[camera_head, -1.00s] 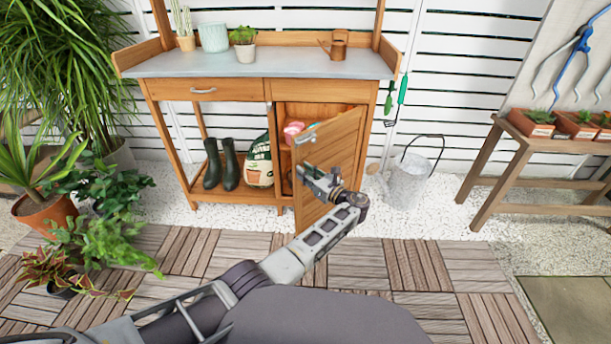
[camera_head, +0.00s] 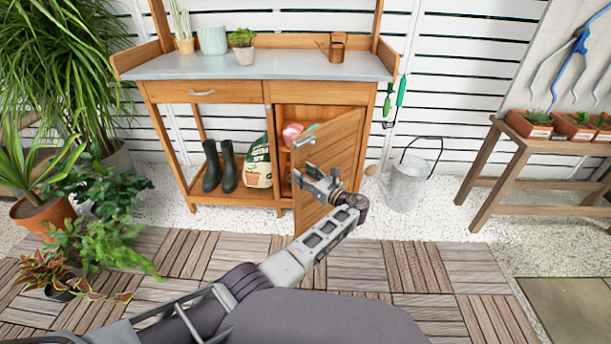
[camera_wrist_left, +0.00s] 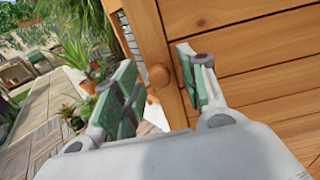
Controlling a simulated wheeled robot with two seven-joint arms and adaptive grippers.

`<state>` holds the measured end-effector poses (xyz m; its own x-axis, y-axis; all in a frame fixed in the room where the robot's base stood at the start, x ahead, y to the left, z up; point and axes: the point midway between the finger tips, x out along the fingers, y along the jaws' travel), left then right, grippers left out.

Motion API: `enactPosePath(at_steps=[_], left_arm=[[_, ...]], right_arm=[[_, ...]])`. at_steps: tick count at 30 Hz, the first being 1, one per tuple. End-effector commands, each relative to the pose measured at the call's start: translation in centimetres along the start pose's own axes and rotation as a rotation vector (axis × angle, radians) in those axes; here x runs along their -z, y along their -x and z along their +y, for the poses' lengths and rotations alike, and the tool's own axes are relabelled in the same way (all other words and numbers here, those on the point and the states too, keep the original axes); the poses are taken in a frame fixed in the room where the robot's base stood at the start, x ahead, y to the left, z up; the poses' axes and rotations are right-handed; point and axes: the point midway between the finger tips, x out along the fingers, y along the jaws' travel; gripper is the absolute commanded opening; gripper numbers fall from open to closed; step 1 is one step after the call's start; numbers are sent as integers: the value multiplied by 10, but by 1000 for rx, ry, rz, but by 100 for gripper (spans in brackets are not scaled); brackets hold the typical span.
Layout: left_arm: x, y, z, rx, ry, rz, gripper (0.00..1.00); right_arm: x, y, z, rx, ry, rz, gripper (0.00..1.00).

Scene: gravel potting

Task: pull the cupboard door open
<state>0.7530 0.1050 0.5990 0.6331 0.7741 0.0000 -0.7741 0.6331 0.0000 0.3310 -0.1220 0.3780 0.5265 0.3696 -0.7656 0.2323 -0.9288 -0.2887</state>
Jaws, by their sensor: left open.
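The cupboard door (camera_head: 341,160) is a slatted wooden panel under the right half of the potting bench. It stands ajar, swung outward, with its free edge at the left. A pale metal handle (camera_head: 305,141) sits high near that edge. My left gripper (camera_head: 318,178) is open at the door, below the handle. In the left wrist view its fingers (camera_wrist_left: 155,88) are apart, with the door planks (camera_wrist_left: 255,75) behind the right finger and a round wooden piece (camera_wrist_left: 158,77) showing in the gap. I cannot tell whether a finger touches the door. My right gripper is not in view.
The bench top (camera_head: 270,66) holds pots and a small copper can. Dark boots (camera_head: 229,166) and a sack (camera_head: 258,163) stand on the lower shelf left of the door. A metal bucket (camera_head: 405,188) stands right of it.

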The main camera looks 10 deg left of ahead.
Motion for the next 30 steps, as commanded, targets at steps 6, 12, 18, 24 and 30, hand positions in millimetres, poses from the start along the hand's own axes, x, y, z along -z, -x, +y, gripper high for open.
enactPosePath(at_steps=[6, 12, 18, 24, 30], left_arm=[[-6, 0, 0, -1, 1, 0, 42], [-21, 0, 0, 0, 2, -1, 42], [-42, 0, 0, 1, 3, 0, 42], [-67, 0, 0, 0, 3, 0, 42], [-90, 0, -1, 1, 4, -2, 42]], right_arm=[[1, 1, 0, -1, 1, 2, 0], [2, 1, 0, -1, 1, 3, 0], [2, 1, 0, -1, 1, 3, 0], [2, 1, 0, -1, 1, 3, 0], [2, 1, 0, -1, 1, 3, 0]])
